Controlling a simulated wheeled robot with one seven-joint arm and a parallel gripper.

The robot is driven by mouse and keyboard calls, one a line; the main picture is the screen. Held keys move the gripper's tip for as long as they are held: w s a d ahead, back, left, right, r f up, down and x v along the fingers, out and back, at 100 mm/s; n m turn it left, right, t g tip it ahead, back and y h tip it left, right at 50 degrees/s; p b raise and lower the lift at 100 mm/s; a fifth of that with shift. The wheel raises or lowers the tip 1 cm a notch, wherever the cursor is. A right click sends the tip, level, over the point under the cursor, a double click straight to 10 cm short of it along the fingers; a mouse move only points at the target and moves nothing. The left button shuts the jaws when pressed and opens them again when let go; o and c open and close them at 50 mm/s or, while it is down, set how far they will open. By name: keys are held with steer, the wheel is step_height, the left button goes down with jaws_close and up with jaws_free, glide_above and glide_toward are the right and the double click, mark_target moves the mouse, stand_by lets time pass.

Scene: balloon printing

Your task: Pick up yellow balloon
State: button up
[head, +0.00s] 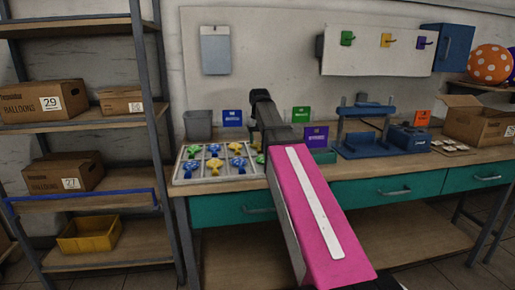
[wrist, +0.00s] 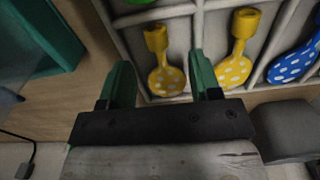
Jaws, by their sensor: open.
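A yellow balloon (wrist: 165,78) with white dots and a yellow neck lies in a compartment of the light grey tray (wrist: 192,22). My gripper (wrist: 161,62) is open, with its two green fingers on either side of this balloon in the wrist view. I cannot tell how far above it the fingertips are. A second yellow balloon (wrist: 235,68) lies in the compartment to the right, just beyond the right finger. In the head view the tray (head: 181,171) sits at the workbench's left end with yellow balloons (head: 213,150) among blue ones; my arm hides the gripper there.
A blue dotted balloon (wrist: 295,62) lies farther right in the tray, and a green one (wrist: 138,1) shows at the top edge. A grey bin (head: 197,125) stands behind the tray. A blue press-like stand (head: 366,145) and an open carton (head: 476,124) stand farther right on the bench.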

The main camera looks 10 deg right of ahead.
mark_target(258, 147)
steer(key=f, duration=0.4)
steer(key=shift+w+d+f, duration=0.15)
steer(key=shift+w+f, duration=0.1)
steer(key=shift+f, duration=0.15)
steer(key=c, duration=0.8)
